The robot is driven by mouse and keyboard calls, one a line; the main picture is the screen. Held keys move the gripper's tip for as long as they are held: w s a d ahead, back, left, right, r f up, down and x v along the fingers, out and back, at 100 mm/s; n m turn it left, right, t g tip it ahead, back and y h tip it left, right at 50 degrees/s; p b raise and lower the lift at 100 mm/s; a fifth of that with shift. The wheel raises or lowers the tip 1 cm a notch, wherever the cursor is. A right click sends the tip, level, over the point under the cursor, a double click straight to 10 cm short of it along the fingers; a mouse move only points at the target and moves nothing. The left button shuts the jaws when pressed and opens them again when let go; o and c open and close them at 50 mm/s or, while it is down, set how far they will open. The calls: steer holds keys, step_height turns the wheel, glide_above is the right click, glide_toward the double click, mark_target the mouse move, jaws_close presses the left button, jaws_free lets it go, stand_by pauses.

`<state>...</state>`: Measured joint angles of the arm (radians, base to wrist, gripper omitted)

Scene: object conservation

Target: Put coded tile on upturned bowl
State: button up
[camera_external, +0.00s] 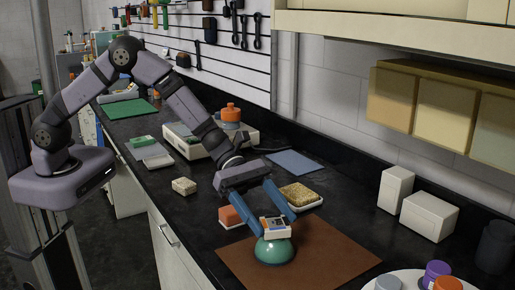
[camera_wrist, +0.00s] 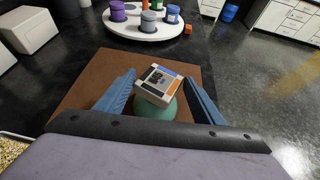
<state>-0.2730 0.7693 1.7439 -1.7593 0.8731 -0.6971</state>
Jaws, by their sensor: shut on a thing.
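The coded tile (camera_external: 275,227) is a white block with a dark code mark and orange and blue patches. It sits between the blue fingers of my gripper (camera_external: 280,216), which is shut on it. The upturned bowl (camera_external: 273,251) is a green dome on the brown mat (camera_external: 323,256). In the external view the tile is directly over the top of the bowl; I cannot tell if they touch. In the wrist view the tile (camera_wrist: 159,86) looks tilted and hides much of the bowl (camera_wrist: 157,110). My gripper (camera_wrist: 160,92) shows a finger on each side.
A white round tray (camera_external: 405,278) with several small containers stands at the front right. Two white boxes (camera_external: 430,215) stand near the wall. The mat's right part is clear.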

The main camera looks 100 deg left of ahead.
steer(key=shift+f+b, duration=0.2)
steer(key=shift+b, duration=0.1)
steer(key=o, duration=1.2)
steer(key=shift+r, duration=0.1)
steer(key=shift+r+p, duration=0.2)
steer(key=shift+p, duration=0.15)
steer(key=b+v, duration=0.2)
steer(key=v, duration=1)
steer(key=shift+f+b, duration=0.1)
steer(key=shift+b, duration=0.2)
